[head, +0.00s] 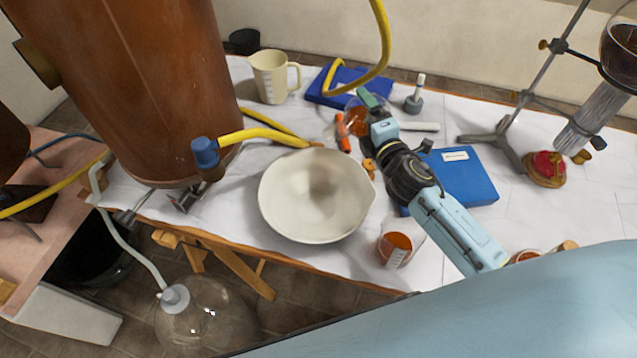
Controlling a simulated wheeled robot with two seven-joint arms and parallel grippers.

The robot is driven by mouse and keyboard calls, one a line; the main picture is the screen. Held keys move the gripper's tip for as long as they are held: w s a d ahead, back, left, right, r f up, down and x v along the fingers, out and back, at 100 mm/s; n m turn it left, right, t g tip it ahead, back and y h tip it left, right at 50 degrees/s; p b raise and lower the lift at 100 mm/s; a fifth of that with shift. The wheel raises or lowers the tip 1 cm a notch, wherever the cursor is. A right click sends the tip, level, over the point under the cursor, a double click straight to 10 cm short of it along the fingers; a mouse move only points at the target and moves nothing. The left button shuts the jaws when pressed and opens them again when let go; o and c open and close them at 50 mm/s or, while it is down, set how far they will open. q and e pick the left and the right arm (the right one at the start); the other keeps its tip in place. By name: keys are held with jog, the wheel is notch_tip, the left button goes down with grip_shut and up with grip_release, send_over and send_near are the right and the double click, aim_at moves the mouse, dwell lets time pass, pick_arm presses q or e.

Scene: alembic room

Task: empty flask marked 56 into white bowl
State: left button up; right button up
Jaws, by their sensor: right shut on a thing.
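The white bowl (300,205) sits on the white-covered table near its front edge, and it looks empty apart from a grey shadow or stain in the middle. My right gripper (368,112) is behind and to the right of the bowl, shut on a flask with orange contents (357,121). The gripper partly hides this flask, and no number can be read on it. Another flask with orange contents (397,246) and a pale label stands right of the bowl, near the front edge; its label is too small to read. My left gripper is not in view.
A large copper vessel (130,90) with a blue-capped outlet (205,152) and yellow hose stands left of the bowl. A beige jug (270,77), blue books (462,178) and a metal stand (505,135) are around. A glass carboy (205,318) is on the floor.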

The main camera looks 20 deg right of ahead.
jog(key=shift+s+r+n, duration=0.1)
jog(key=shift+r+n, duration=0.3)
jog(key=shift+r, duration=0.15)
dwell(1.0)
jog(key=shift+r+n+t+b, duration=0.4)
jog(key=shift+r+n, duration=0.25)
jog(key=shift+n, duration=0.05)
dwell(1.3)
jog(key=shift+s+a+r+n+t+b, duration=0.15)
jog(key=shift+a+r+n+t+b, duration=0.15)
jog(key=shift+r+n, duration=0.5)
dwell(1.2)
jog(key=shift+a+r+n, duration=0.15)
jog(key=shift+r+n, duration=0.15)
jog(key=shift+n, duration=0.1)
jog(key=shift+s+a+r+n+t+b, duration=0.15)
jog(key=shift+a+r+n+t+b, duration=0.2)
jog(key=shift+r+n, duration=0.3)
jog(key=shift+d+f, duration=0.1)
jog(key=shift+f, duration=0.05)
dwell(0.4)
